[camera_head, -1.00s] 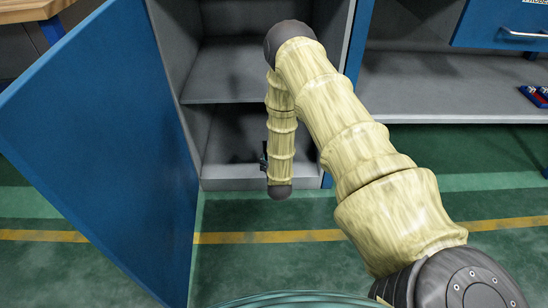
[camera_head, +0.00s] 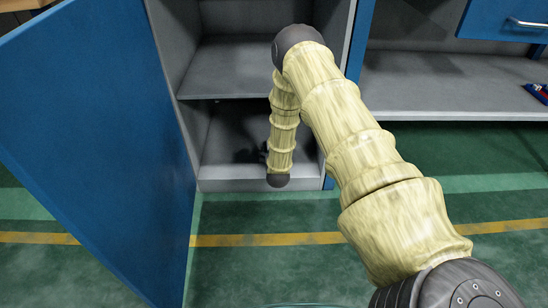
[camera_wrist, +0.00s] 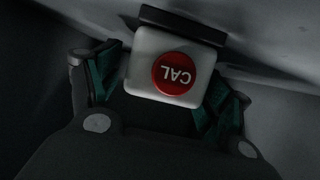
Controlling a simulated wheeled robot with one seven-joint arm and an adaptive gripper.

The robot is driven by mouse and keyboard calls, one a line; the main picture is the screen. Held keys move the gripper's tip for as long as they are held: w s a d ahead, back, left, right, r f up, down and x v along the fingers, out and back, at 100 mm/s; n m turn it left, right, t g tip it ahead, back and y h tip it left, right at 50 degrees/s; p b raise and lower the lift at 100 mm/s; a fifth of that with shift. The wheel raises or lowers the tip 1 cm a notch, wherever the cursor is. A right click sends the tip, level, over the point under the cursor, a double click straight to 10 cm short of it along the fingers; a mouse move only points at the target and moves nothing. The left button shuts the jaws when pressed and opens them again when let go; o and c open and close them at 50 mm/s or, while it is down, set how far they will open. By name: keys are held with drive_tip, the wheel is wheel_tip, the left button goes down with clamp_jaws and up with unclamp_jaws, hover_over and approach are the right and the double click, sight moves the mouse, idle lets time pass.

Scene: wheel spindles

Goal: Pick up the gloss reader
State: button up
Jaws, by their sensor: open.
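The gloss reader (camera_wrist: 150,50) is a small white block with a round red button marked "CAL", upside down in the wrist view, and a dark bar along its upper edge. It sits on a grey surface, slightly tilted in the picture. My gripper (camera_wrist: 173,76) is open, with one teal-padded finger on each side of the reader. The right finger is very near its lower right corner; I cannot tell whether either touches. In the head view, my forearm hides the reader and nearly all of the gripper, at the cabinet's lower compartment.
The open cabinet (camera_head: 225,78) has a middle shelf above my wrist and side walls close by. Its blue door (camera_head: 100,130) stands open on the left. A grey bench shelf (camera_head: 440,92) lies to the right. Green floor with a yellow line is clear in front.

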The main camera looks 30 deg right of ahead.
drive_tip(key=shift+x, duration=0.8)
drive_tip(key=shift+c, duration=0.4)
drive_tip(key=c, duration=1.3)
drive_tip(key=shift+r, duration=0.1)
